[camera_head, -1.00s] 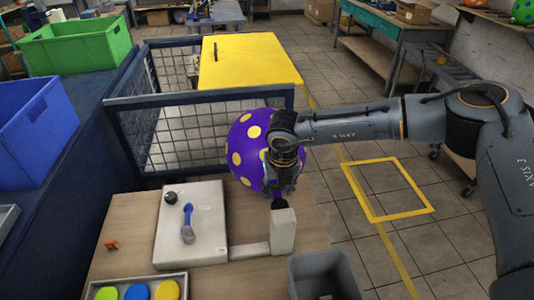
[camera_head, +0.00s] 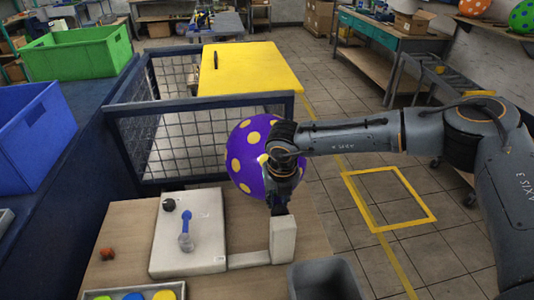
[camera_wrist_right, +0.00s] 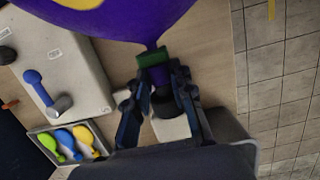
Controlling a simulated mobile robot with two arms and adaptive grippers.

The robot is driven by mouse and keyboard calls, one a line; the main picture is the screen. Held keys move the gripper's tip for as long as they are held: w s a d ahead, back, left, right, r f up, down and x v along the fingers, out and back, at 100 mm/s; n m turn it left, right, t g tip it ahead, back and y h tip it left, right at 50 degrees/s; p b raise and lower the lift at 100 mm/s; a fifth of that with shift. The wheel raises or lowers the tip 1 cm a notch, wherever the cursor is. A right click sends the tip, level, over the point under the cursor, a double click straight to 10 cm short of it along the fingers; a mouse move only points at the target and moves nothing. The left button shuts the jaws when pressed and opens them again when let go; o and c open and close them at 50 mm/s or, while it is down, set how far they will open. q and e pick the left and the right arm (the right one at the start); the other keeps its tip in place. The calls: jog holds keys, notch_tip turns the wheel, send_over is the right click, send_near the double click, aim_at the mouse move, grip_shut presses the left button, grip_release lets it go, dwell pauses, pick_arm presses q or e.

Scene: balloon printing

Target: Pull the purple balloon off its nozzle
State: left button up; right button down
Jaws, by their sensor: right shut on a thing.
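The purple balloon (camera_head: 240,150) with yellow dots is inflated and stands above the white nozzle post (camera_head: 284,240). In the right wrist view the balloon (camera_wrist_right: 130,22) narrows to a neck with a green clip (camera_wrist_right: 153,57) around it. My right gripper (camera_head: 276,200) is at the neck, just above the post. In the right wrist view its fingers (camera_wrist_right: 160,88) are shut on the dark neck below the clip. The dark nozzle (camera_wrist_right: 165,104) shows between and below the fingers. Whether the neck still sits around the nozzle I cannot tell. My left gripper is out of view.
A white panel (camera_head: 215,250) with a blue lever (camera_head: 187,218) and a black knob (camera_head: 169,205) is left of the post. A tray (camera_wrist_right: 92,132) holds flat balloons. A wire-mesh fence (camera_head: 180,140) is behind.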

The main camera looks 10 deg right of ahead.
jog(key=shift+w, duration=0.1)
dwell(0.3)
jog(key=shift+w, duration=0.1)
jog(key=shift+w+f+b, duration=0.1)
jog(key=shift+w+b, duration=0.4)
jog(key=shift+b, duration=0.1)
jog(key=shift+r+p, duration=1.15)
jog(key=shift+r, duration=1.9)
notch_tip(320, 180, up, 11)
jog(key=p, duration=0.3)
